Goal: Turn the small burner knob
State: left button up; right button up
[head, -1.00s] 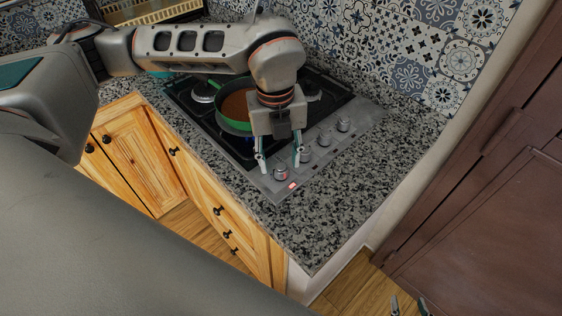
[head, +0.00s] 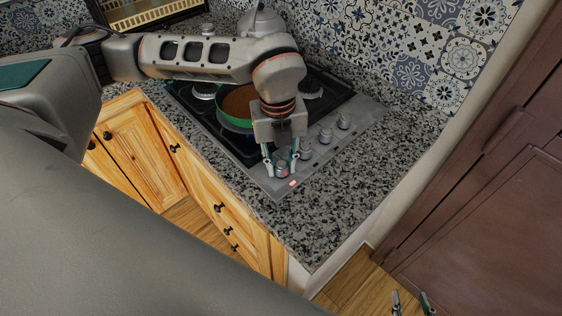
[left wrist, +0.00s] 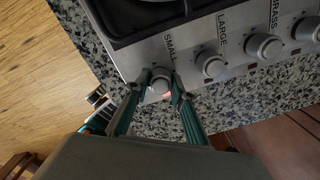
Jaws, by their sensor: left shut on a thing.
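The small burner knob (left wrist: 160,84) is a round silver knob beneath the printed word SMALL on the steel stove panel. In the head view, this knob (head: 281,170) is the nearest of the row, beside a red light. My left gripper (head: 281,172) points down with its two fingers shut on the knob, one on each side. In the left wrist view, the teal fingers (left wrist: 157,91) reach the knob from below. My right gripper (head: 411,301) shows only its fingertips at the bottom edge, apart and empty above the floor.
More knobs (left wrist: 212,65) stand in a row beside the small one, the nearest marked LARGE. A green pan (head: 237,110) with brown-orange contents sits on the stove behind my gripper. Speckled counter (head: 350,185) beside the stove is clear. A tiled wall (head: 430,50) rises behind.

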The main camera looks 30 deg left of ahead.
pick_arm(q)
jog(key=shift+f+m+b, duration=0.15)
jog(key=shift+m+b, duration=0.9)
jog(key=shift+m, duration=0.25)
jog(key=m+b, duration=0.1)
jog(key=m, duration=0.1)
jog(key=shift+m, duration=0.4)
jog(key=m+b, duration=0.1)
jog(key=m, duration=0.2)
jog(key=shift+m, duration=0.3)
jog(key=m+b, duration=0.1)
jog(key=m, duration=0.3)
jog(key=shift+w+m, duration=0.1)
jog(key=shift+m, duration=0.2)
jog(key=m, duration=0.4)
jog(key=shift+r+m+g, duration=0.2)
jog(key=shift+m+g, duration=0.1)
jog(key=m, duration=0.4)
jog(key=shift+d, duration=0.1)
jog(key=m+p, duration=0.1)
jog(key=m, duration=0.8)
jog(key=shift+m+y+p, duration=0.3)
